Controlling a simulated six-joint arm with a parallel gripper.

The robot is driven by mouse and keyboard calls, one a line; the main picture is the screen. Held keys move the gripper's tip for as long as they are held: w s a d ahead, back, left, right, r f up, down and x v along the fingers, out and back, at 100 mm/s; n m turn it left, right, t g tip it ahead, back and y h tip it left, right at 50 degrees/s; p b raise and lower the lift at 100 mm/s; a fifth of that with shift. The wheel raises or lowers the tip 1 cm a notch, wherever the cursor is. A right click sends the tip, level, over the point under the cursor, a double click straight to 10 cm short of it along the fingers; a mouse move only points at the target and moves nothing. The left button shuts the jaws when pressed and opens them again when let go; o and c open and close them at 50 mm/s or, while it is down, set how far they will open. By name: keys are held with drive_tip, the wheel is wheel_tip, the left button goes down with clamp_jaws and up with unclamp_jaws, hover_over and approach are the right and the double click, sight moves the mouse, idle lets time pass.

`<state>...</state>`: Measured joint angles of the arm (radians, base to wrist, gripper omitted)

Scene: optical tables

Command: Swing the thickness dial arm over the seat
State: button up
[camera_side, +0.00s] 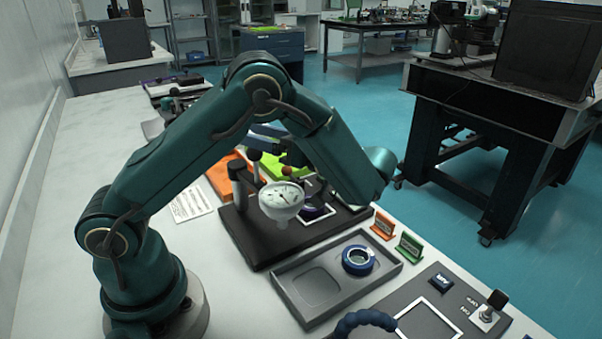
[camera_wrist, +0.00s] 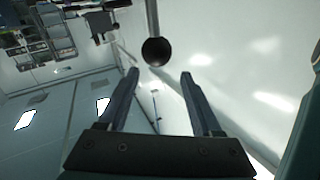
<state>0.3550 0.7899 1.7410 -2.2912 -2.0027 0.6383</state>
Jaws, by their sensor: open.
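The white round dial gauge (camera_side: 282,196) stands over a black base plate (camera_side: 262,250) in the side view, next to a dark post (camera_side: 237,187). A black ball knob (camera_side: 254,155) rises behind the dial, and a dark red knob (camera_side: 286,170) is to its right. A dark ring (camera_side: 318,210) lies by a white square outline on the plate, partly hidden by the dial. In the wrist view, my gripper (camera_wrist: 160,74) is open and empty. A dark ball on a thin rod (camera_wrist: 156,51) shows just beyond the fingertips, roughly between them. I cannot tell whether it touches them.
A grey tray (camera_side: 290,285) in front holds a blue ring (camera_side: 358,259) in its right part. Orange (camera_side: 384,225) and green (camera_side: 409,247) labels stand right of it. A grey panel (camera_side: 455,300) with a toggle switch (camera_side: 491,306) is at the lower right. A paper sheet (camera_side: 191,202) lies left.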

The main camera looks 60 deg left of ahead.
drive_tip(key=s+a+r, duration=0.6)
drive_tip(key=s+r, duration=0.1)
drive_tip(key=s, duration=0.2)
drive_tip(key=shift+s+a+r, duration=0.25)
drive_tip(key=shift+s+a, duration=0.05)
drive_tip(key=shift+a, duration=0.05)
